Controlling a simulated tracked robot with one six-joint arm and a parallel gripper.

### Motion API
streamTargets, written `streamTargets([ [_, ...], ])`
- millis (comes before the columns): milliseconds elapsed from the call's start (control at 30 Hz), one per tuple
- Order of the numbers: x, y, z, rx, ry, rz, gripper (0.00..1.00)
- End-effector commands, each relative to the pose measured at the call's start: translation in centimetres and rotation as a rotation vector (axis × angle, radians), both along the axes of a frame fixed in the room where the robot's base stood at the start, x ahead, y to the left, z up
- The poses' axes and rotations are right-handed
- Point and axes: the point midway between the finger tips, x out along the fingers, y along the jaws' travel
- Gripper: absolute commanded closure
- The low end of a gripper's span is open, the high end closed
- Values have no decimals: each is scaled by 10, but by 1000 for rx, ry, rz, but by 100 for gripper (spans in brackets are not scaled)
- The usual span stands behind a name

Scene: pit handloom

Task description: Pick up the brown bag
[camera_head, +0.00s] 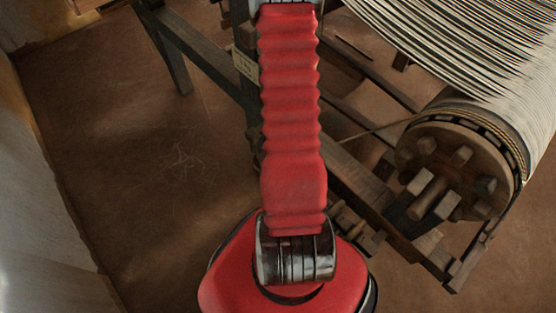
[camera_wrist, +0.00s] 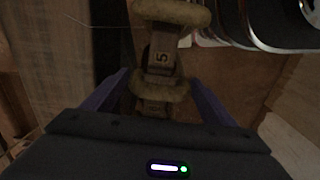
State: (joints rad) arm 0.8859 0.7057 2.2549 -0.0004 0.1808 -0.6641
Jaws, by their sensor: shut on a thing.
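In the wrist view, a brown, bag-like thing (camera_wrist: 163,57) with rounded, padded-looking parts lies between my fingers. In the head view my red arm fills the middle, and neither the gripper nor the bag shows.
The wooden loom (camera_head: 375,185) stands at the right in the head view, with a round-ended cloth roller (camera_head: 445,170) and pale threads (camera_head: 470,45) above. A pale wall (camera_head: 35,200) is at the left. The brown floor (camera_head: 150,150) between is clear. Dark, light-rimmed curved objects (camera_wrist: 265,22) show at the wrist view's upper right.

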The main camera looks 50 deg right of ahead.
Motion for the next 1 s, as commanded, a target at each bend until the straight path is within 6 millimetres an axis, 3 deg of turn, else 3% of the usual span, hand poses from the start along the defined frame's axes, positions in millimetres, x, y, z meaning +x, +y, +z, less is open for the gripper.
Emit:
streamTargets([
  [600, 1, 0, 34, -2, -2, 0, 84],
  [1000, 10, 41, 33, 0, 0, 4, 84],
])
